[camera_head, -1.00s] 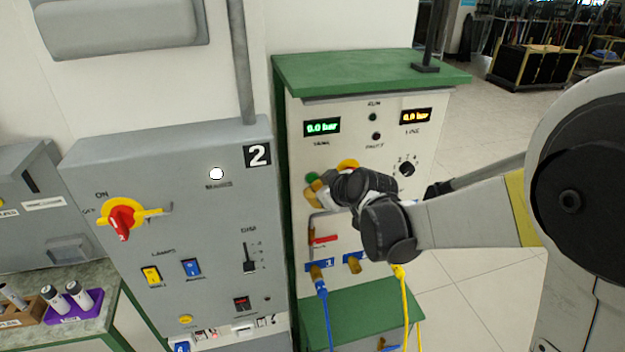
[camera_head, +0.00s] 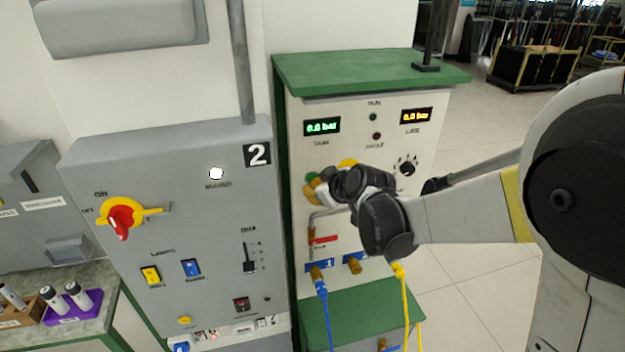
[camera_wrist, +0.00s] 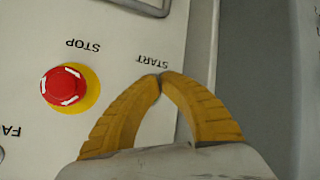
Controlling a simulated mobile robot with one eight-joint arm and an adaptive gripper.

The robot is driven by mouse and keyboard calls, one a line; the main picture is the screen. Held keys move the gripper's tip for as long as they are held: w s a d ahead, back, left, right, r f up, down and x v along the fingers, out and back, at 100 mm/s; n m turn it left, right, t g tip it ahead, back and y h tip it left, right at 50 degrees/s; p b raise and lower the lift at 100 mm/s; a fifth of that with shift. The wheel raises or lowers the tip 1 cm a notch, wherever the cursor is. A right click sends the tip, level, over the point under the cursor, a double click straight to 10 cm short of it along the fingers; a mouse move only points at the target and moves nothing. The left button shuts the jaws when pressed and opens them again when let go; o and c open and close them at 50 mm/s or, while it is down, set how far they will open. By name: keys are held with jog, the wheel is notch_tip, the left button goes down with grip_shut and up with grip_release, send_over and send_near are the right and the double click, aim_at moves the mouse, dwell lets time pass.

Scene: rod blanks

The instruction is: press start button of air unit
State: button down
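The air unit (camera_head: 360,115) is a cream panel with a green top, and shows two "0.0 bar" displays. In the head view a green button (camera_head: 311,177) shows at the panel's left, just beside my gripper (camera_head: 316,187). In the wrist view my gripper (camera_wrist: 160,80) has its two yellow fingertips together, with nothing seen between them. The tips lie just under the START label (camera_wrist: 152,60); the start button itself is hidden there. A red stop button (camera_wrist: 63,86) on a yellow ring sits to the left in the wrist view. I cannot tell whether the tips touch the button.
A grey cabinet (camera_head: 200,220) marked 2, with a red rotary switch (camera_head: 121,220), stands left of the air unit. Below my gripper are a red-handled valve (camera_head: 325,239), a blue hose (camera_head: 325,310) and a yellow hose (camera_head: 405,300).

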jog(key=shift+w+a, duration=0.1)
jog(key=shift+w, duration=0.25)
jog(key=shift+s, duration=0.1)
dwell(0.5)
jog(key=shift+s+d, duration=0.25)
jog(key=shift+s, duration=0.45)
jog(key=s, duration=0.2)
jog(key=s+d, duration=0.1)
jog(key=s, duration=0.1)
jog(key=shift+s+d+b, duration=0.2)
jog(key=shift+s+b, duration=0.1)
jog(key=shift+s, duration=0.1)
